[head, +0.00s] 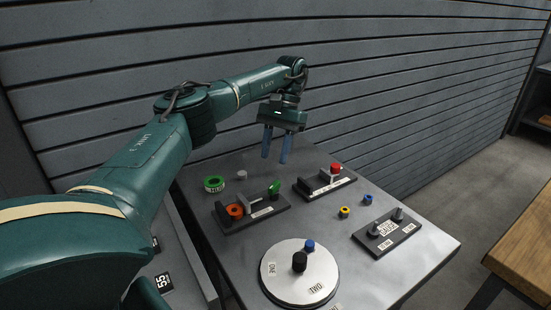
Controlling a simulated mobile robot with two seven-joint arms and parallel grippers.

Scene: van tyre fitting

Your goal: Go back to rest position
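My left gripper (275,146) hangs over the back part of the grey metal table (338,228), pointing down. Its two blue fingers are apart with nothing between them. It is above and behind the dark fixtures on the table, clear of them. My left arm reaches in from the left side of the view. My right gripper does not show.
On the table are a fixture with orange and green parts (250,210), one with a red knob (325,183), a two-peg plate (386,232), a green ring (214,184) and a round white disc (299,275). A slatted wall (400,90) stands behind; a wooden bench (525,240) is right.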

